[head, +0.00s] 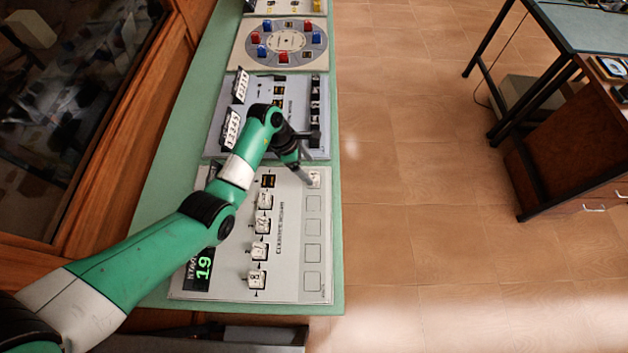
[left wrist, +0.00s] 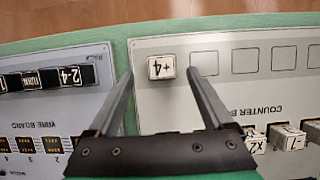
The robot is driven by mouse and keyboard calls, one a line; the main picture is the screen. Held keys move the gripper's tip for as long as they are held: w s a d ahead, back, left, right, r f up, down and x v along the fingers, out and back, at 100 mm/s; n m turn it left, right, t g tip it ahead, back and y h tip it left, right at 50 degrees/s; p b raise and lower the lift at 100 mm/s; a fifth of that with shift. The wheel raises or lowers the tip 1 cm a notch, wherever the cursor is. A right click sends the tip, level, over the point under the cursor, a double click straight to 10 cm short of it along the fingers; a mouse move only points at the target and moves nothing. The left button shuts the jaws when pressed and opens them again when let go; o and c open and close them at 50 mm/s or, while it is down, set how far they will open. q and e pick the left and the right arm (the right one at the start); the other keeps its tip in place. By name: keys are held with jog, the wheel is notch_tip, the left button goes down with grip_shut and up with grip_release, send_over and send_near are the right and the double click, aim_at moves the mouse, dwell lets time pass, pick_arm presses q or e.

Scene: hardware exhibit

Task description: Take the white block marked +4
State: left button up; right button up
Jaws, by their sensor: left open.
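The white block marked +4 (left wrist: 161,67) sits on the first outlined square in the counter board's row, near the board's edge. It also shows in the head view (head: 314,179) at the board's upper right corner. My left gripper (left wrist: 161,73) is open, with one fingertip to each side of the block and a gap on both sides. In the head view the left gripper (head: 314,159) reaches over that corner of the board. The counter board (head: 233,271) is pale grey with a START 19 display (head: 201,268). My right gripper is not in view.
Several other white blocks (head: 257,280) stand in a row on the board. The outlined squares (head: 312,281) beside them are empty. A wire board (head: 262,87) adjoins the counter board, and a round dial board (head: 282,40) stands farther along. Open floor lies right of the green bench.

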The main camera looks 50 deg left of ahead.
aim_at(314, 176)
pick_arm(q)
jog(key=b+x, duration=0.1)
jog(key=x, duration=0.1)
jog(key=b+x, duration=0.1)
jog(key=x, duration=0.2)
jog(key=shift+s+d+f+b, duration=0.1)
jog(key=shift+s+f+b, duration=0.1)
jog(key=shift+b, duration=0.2)
jog(key=shift+r, duration=0.1)
grip_shut()
